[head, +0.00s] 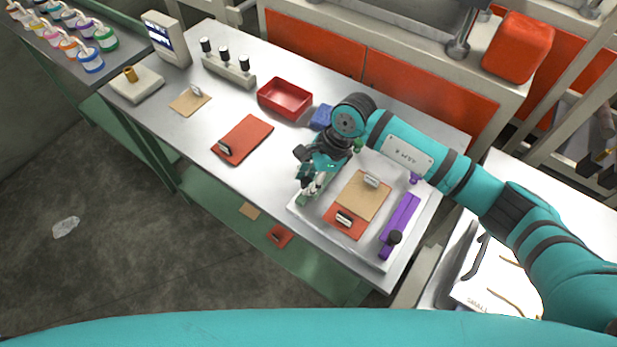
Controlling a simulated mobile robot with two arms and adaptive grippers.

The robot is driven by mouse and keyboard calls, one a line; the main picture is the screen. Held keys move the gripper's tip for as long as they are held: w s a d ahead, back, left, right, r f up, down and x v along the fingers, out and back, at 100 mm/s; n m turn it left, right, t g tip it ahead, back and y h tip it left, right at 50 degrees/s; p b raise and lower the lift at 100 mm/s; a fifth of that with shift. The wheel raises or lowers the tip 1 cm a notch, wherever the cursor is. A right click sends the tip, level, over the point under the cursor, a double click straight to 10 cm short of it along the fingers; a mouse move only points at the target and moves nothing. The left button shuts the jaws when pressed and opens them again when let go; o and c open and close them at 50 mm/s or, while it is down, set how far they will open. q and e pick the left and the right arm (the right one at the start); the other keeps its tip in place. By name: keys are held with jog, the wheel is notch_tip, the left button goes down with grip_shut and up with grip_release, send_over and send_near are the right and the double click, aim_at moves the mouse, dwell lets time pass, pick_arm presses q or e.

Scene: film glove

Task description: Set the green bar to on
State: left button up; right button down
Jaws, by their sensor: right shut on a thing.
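The green bar (304,198) lies along the left side of a white tray (375,259). Most of it is hidden under my right gripper (312,186). A small green piece (358,146) shows at the tray's far side. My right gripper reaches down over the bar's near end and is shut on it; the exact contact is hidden. A purple bar (401,220) with a dark knob (395,237) lies along the tray's right side, apart from the gripper. My left gripper is not in view.
Tan and red cards (361,200) with clips lie between the bars. A red bin (285,98), a blue item (322,117) and a red pad (243,140) are farther left. The table's near edge runs just past the tray.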

jog(key=shift+d, duration=0.1)
jog(key=s+d, duration=0.1)
jog(key=d, duration=0.1)
jog(key=s+d, duration=0.2)
jog(key=c, duration=1)
grip_release()
jog(key=shift+r, duration=0.1)
jog(key=v, duration=1.2)
